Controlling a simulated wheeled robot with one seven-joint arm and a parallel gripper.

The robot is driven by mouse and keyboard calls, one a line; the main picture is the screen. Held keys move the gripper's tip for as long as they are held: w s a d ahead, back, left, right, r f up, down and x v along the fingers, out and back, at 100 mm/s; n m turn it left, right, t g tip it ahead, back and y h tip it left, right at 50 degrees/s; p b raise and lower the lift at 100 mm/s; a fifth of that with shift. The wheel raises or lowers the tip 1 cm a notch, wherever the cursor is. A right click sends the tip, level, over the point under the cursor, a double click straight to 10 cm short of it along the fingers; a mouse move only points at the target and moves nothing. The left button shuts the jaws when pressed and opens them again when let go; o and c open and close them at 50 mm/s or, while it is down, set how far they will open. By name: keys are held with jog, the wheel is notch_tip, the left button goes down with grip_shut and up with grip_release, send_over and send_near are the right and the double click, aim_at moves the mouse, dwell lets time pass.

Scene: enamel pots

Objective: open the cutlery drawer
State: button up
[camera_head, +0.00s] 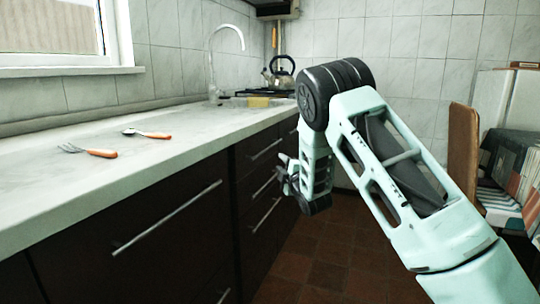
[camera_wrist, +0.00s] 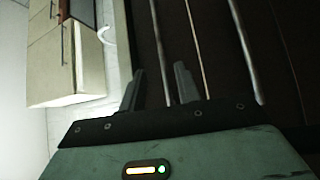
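The dark cabinet front below the counter has a stack of drawers with bar handles: a top handle (camera_head: 266,149), a middle handle (camera_head: 264,185) and a lower handle (camera_head: 266,215). I cannot tell which one is the cutlery drawer; all fronts look shut. My gripper (camera_head: 284,173) is in front of this stack, near the middle handle. In the wrist view my gripper (camera_wrist: 159,72) has its two fingers apart, with nothing held. One bar handle (camera_wrist: 155,30) runs between the fingers in the picture; whether it touches them I cannot tell.
A wider front with a long handle (camera_head: 168,218) is at the left. A fork (camera_head: 88,151) and a spoon (camera_head: 147,134) with orange handles lie on the counter (camera_head: 60,195). A kettle (camera_head: 279,75) stands at the back. Tiled floor (camera_head: 325,255) is clear.

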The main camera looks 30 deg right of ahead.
jog(key=w+d+r+b, duration=0.1)
jog(key=w, duration=1)
jog(key=shift+d+r+b, duration=0.2)
jog(key=shift+b, duration=0.15)
grip_shut()
